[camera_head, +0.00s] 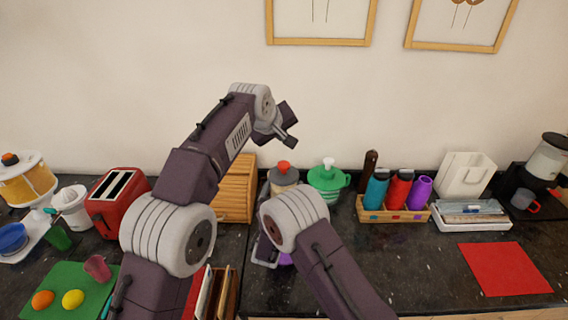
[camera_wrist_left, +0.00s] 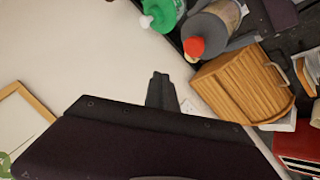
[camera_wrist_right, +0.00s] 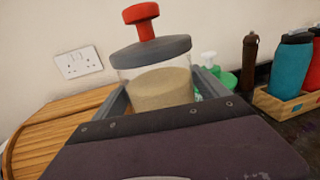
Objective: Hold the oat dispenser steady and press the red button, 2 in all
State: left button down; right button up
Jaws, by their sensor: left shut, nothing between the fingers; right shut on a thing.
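The oat dispenser (camera_wrist_right: 160,88) has a clear body with pale oats, a grey lid and a red button (camera_wrist_right: 142,18) on top. It stands upright on the counter; in the head view its top (camera_head: 284,176) shows above my right arm, which hides its lower part. My right gripper (camera_wrist_right: 165,95) is shut on the dispenser, one finger on each side of its body. My left gripper (camera_head: 290,138) is shut and empty, raised in front of the wall, above the dispenser. In the left wrist view its closed fingertips (camera_wrist_left: 160,80) are apart from the red button (camera_wrist_left: 194,47).
A green-and-white dispenser (camera_head: 327,178) stands just right of the oat dispenser, and a wooden bread box (camera_head: 238,185) just left. A wooden tray (camera_head: 392,215) of bottles is farther right. A red toaster (camera_head: 118,205) stands left.

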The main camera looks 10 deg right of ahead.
aim_at(284, 163)
pick_arm(q)
jog(key=shift+f, duration=2.9)
jog(key=shift+f, duration=0.1)
jog(key=shift+f, duration=0.35)
jog(key=shift+f, duration=1.2)
dwell(0.5)
jog(key=shift+r, duration=1.6)
jog(key=shift+r, duration=2.5)
